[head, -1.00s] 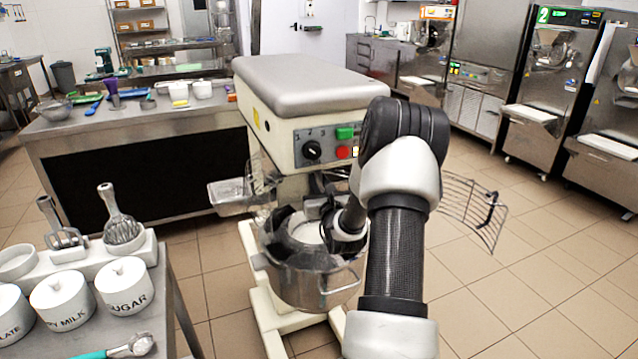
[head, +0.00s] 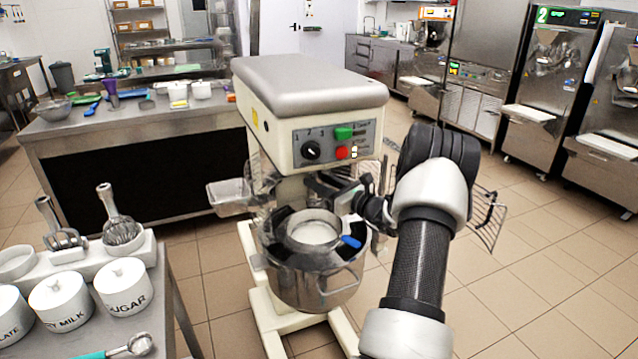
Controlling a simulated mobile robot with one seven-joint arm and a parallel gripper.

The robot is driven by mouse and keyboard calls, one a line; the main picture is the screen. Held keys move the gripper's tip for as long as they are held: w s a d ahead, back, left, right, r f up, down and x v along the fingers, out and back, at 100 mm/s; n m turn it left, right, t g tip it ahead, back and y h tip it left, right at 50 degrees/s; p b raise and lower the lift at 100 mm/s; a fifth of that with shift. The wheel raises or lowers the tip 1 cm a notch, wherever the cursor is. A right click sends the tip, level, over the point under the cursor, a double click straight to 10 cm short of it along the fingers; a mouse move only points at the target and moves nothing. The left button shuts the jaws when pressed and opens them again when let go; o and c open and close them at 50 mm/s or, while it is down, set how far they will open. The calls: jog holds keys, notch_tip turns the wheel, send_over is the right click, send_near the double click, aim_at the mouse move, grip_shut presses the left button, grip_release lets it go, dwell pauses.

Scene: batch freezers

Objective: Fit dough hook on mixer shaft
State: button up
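The mixer (head: 310,105) is cream with a grey top and a control panel, and stands in the middle of the head view. Its steel bowl (head: 305,287) is below the mixer head, with whitish contents inside an inner ring. My gripper (head: 335,190) is above the bowl's right side, under the mixer head, near where the shaft would be. Its fingers are dark and small here, so I cannot tell whether they are open or shut. I cannot make out the dough hook or the shaft end. A blue piece (head: 351,241) shows at the bowl's right rim.
A stand (head: 68,262) at the left holds a whisk (head: 120,225) and another tool (head: 60,232), beside white lidded jars (head: 122,287). The wire guard (head: 485,215) sticks out behind my arm. A steel counter (head: 130,127) is behind left. Floor at the right is clear.

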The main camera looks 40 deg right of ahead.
jog(key=shift+o, duration=0.5)
jog(key=shift+f, duration=0.1)
jog(key=s+d+p, duration=0.1)
jog(key=s+d, duration=0.1)
jog(key=s, duration=1.5)
jog(key=shift+d, duration=0.25)
jog(key=shift+s, duration=0.1)
